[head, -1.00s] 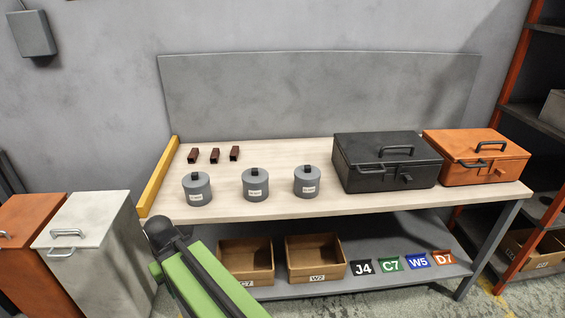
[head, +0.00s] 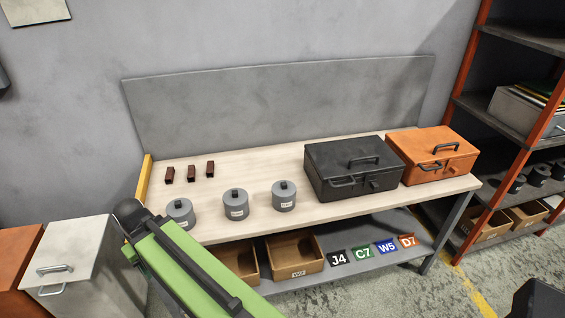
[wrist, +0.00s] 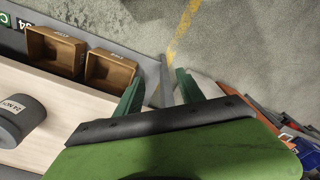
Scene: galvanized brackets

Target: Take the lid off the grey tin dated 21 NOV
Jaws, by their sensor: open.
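Three grey lidded tins stand in a row near the bench's front edge in the head view: a left tin (head: 180,213), a middle tin (head: 236,204) and a right tin (head: 284,196). Each has a dark knob on its lid and a white label. The labels are too small to read there, so I cannot tell which is dated 21 NOV. One grey tin (wrist: 20,122) shows at the left edge of the wrist view; its label seems to end in NOV, its number unclear. My gripper (wrist: 160,88) is open and empty, apart from that tin.
Three small brown blocks (head: 190,172) lie behind the tins on the bench (head: 250,235). A black box (head: 352,168) and an orange box (head: 432,152) stand at its right. Cardboard bins (head: 296,256) sit on the lower shelf. A white bin (head: 82,262) stands at the left.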

